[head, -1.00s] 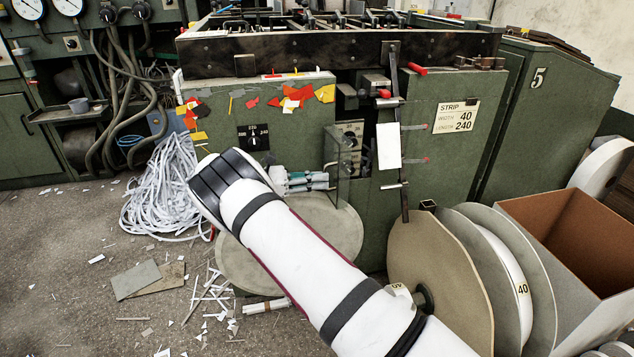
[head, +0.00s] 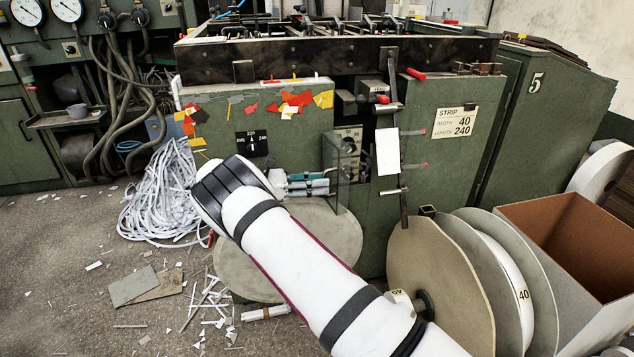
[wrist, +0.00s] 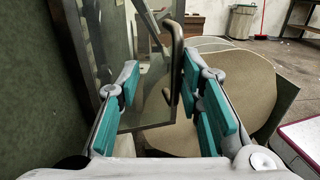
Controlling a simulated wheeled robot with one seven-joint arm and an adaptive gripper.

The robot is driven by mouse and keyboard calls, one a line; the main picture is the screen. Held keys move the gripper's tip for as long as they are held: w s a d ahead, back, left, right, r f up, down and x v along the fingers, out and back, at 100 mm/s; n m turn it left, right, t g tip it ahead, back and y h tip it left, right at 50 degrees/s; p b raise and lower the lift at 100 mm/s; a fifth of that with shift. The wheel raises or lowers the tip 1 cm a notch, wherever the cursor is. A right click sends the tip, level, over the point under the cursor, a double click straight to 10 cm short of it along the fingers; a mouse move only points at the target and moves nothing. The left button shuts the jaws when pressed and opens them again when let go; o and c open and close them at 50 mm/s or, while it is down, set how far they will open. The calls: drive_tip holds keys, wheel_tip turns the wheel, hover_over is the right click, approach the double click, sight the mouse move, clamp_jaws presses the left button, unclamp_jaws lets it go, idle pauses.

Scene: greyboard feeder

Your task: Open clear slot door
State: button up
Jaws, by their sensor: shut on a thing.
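The clear slot door (head: 343,172) is a see-through panel in a thin frame on the green machine's front, left of the slot opening. It appears to stand out from the machine face. In the wrist view the clear door (wrist: 136,95) is ahead, with a dark curved handle (wrist: 173,52) along its right edge. My gripper (head: 322,183) reaches the door from the left. The exact contact is partly hidden by the right finger.
A grey round reel (head: 350,222) sits below my gripper, and larger reels (head: 430,265) stand to the right. An open cardboard box (head: 570,235) is at the far right. White strip waste (head: 165,195) and scraps lie on the floor at left.

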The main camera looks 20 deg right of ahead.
drive_tip(key=shift+a, duration=0.1)
idle(0.5)
drive_tip(key=v, duration=0.7)
drive_tip(key=shift+a, duration=0.25)
